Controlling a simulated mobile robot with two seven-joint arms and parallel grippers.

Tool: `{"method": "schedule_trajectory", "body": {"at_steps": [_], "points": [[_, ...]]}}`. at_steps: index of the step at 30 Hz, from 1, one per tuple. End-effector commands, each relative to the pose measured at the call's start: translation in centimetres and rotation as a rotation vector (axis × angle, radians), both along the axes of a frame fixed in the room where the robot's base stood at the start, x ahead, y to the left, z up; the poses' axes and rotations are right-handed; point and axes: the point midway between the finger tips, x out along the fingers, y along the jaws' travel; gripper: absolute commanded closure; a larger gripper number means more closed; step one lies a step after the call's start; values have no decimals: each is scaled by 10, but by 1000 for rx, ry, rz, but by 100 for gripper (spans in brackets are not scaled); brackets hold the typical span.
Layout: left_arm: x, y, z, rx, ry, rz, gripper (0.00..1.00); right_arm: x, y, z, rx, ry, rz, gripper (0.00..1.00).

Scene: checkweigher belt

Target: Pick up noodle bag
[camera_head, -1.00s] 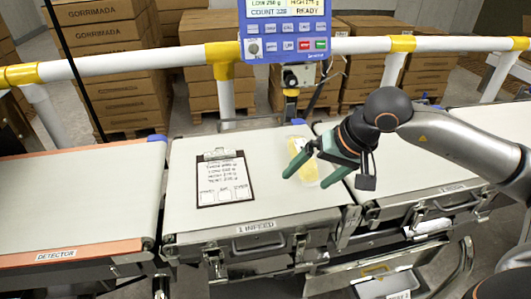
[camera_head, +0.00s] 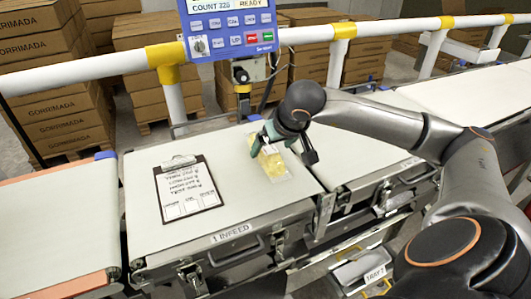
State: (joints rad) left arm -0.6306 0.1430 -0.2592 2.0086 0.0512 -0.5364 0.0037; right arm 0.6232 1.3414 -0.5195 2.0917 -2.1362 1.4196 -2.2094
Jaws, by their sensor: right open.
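The noodle bag (camera_head: 272,163) is a clear packet with yellow contents. It lies on the white infeed belt (camera_head: 240,205), near that belt's right edge. The fingers are open, and one finger shows beside the bag's upper left edge. My left gripper is not in view.
A clipboard with a printed sheet (camera_head: 187,188) lies on the same belt, to the left. A blue control panel (camera_head: 228,28) and a white rail (camera_head: 90,73) stand behind. Another belt (camera_head: 360,160) lies to the right. Stacked cartons (camera_head: 52,80) stand at the back.

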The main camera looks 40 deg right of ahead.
Motion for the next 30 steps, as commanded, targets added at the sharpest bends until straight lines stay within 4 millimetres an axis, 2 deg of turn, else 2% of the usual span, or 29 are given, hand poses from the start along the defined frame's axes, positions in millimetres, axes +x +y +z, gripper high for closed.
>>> {"method": "schedule_trajectory", "body": {"at_steps": [7, 16, 30], "points": [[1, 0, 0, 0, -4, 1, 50, 21, -3, -30, 3, 2, 0, 0], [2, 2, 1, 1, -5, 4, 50, 24, -4, -34, 2, 0, 1, 0], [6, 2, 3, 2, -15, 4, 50, 23, -4, -34, 2, 0, 1, 52]]}}
